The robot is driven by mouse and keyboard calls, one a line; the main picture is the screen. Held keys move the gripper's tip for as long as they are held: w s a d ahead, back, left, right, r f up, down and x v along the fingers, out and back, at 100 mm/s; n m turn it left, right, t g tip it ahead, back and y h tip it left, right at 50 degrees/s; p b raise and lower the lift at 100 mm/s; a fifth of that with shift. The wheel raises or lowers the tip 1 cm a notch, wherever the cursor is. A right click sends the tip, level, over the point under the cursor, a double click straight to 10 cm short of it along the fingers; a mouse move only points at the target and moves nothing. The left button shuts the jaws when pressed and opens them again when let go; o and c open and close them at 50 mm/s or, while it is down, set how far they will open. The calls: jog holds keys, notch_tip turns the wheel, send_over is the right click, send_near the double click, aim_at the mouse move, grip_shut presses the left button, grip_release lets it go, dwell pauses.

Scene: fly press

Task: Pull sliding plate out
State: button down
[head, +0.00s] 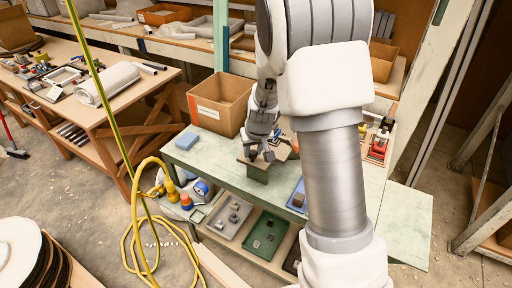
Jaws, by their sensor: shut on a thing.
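A small dark green block-like fixture (257,174) stands on the pale green bench top, with a flat brown plate (281,153) at its top. My gripper (259,152) points down at the near left part of this plate and is shut on it. The plate looks level and still rests on the fixture. My fingers and wrist cover part of the plate, so the exact grip and how far the plate is slid cannot be told.
The pale green bench (215,163) carries a cardboard box (220,103), a blue block (187,140) and a blue tray (297,196). Trays with small parts lie on the shelf below.

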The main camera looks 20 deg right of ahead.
jog(key=c, duration=0.6)
grip_release()
jog(key=shift+o, duration=0.2)
jog(key=shift+r, duration=0.1)
jog(key=p+v, duration=0.1)
jog(key=v, duration=1.6)
jog(key=shift+s, duration=0.15)
jog(key=shift+r, duration=0.15)
